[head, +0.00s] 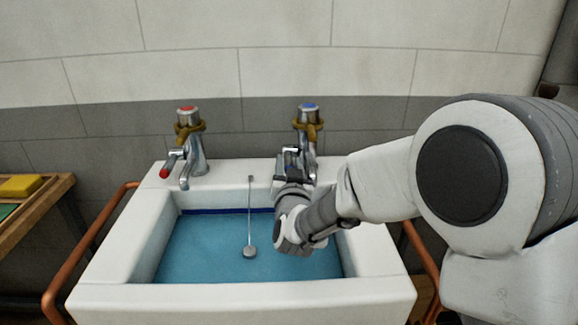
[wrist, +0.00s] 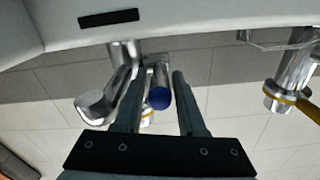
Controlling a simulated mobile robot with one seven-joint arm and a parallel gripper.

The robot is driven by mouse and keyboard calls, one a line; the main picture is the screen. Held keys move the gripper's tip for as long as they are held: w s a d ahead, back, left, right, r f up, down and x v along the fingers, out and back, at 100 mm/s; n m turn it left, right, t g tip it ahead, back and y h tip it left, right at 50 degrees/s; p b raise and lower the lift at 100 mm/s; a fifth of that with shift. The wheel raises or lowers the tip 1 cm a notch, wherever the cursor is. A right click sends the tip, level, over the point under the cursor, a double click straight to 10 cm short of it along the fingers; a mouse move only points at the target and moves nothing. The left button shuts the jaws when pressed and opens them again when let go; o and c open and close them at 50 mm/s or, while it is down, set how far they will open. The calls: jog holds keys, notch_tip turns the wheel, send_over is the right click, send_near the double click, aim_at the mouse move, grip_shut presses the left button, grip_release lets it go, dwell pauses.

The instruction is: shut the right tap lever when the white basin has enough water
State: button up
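The white basin (head: 240,296) holds blue water (head: 205,250). A dark blue line (head: 228,211) on its back inner wall shows just above the water's far edge. The right tap (head: 308,125) has a blue cap and stands on the back ledge, its lower part partly hidden by my gripper (head: 292,165). In the wrist view, the blue-ended lever (wrist: 159,97) lies between the two fingers of my gripper (wrist: 157,85). The fingers look apart, with a small gap at the right one. I cannot see whether water runs from the right spout.
The left tap (head: 193,140) has a red cap and a red-ended lever. A thin rod with a grey ball (head: 249,251) hangs into the basin. Copper-coloured rails (head: 85,250) flank the basin. A wooden table (head: 40,205) with a yellow item (head: 20,186) stands at left.

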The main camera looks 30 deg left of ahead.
grip_shut()
dwell(1.5)
